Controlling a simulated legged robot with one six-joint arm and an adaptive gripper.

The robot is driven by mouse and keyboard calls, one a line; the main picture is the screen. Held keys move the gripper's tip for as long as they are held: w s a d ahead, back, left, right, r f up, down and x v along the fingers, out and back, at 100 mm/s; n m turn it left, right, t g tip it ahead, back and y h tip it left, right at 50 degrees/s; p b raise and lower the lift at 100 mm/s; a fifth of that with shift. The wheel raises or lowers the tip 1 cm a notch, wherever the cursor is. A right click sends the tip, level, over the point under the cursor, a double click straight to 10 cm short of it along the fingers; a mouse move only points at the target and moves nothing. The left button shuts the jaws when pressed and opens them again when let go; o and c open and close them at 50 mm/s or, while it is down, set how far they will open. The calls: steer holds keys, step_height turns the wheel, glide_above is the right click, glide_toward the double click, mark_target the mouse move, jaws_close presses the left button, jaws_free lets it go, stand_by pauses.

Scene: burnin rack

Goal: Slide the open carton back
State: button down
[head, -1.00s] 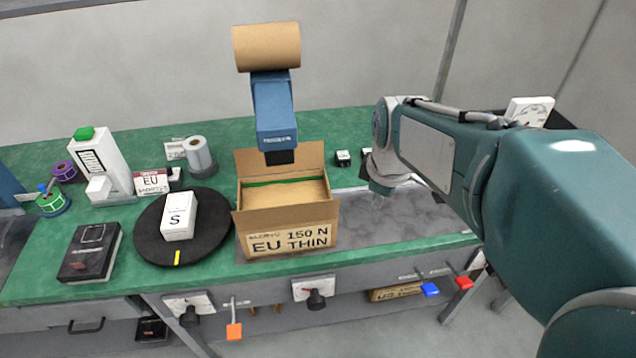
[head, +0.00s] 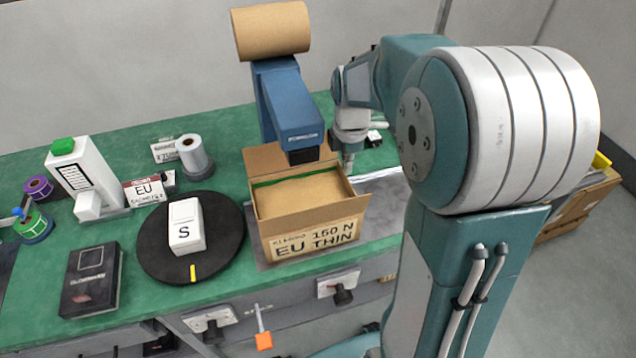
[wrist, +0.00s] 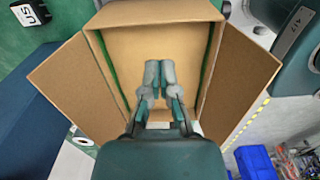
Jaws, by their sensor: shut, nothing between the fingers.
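The open carton (head: 315,237) stands upright on the bench, its flaps spread and its front printed "EU 150 N THIN". A green strip runs along its inside. In the wrist view the open carton (wrist: 155,13) shows from above, with side flaps splayed left and right. My gripper (wrist: 160,68) is shut and empty, its fingertips over the carton's opening in that view. In the head view my gripper (head: 348,163) is at the carton's right rear side, partly hidden. Whether it touches the carton, I cannot tell.
A blue dispenser (head: 287,100) with a brown paper roll (head: 270,30) overhangs the carton's back edge. A black turntable (head: 225,240) with a white "S" box (head: 186,226) stands close to the left. A small white box (head: 373,138) is behind right.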

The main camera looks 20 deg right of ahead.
step_height(320, 180, down, 9)
steer(key=shift+s, duration=0.1)
steer(key=c, duration=1.3)
jaws_free()
steer(key=shift+f, duration=0.4)
steer(key=shift+c, duration=0.2)
steer(key=shift+o, duration=1)
steer(key=shift+w+f, duration=0.35)
steer(key=shift+f, duration=0.1)
steer(key=shift+w+a+r, duration=0.1)
steer(key=shift+w+a, duration=0.05)
steer(key=shift+a, duration=0.05)
jaws_close()
steer(key=shift+a, duration=0.15)
steer(key=shift+w+d+r, duration=0.1)
steer(key=shift+d, duration=0.3)
steer(key=d, duration=1.7)
steer(key=s+d, duration=0.1)
steer(key=d, duration=0.8)
steer(key=shift+d, duration=0.25)
steer(key=shift+a, duration=0.15)
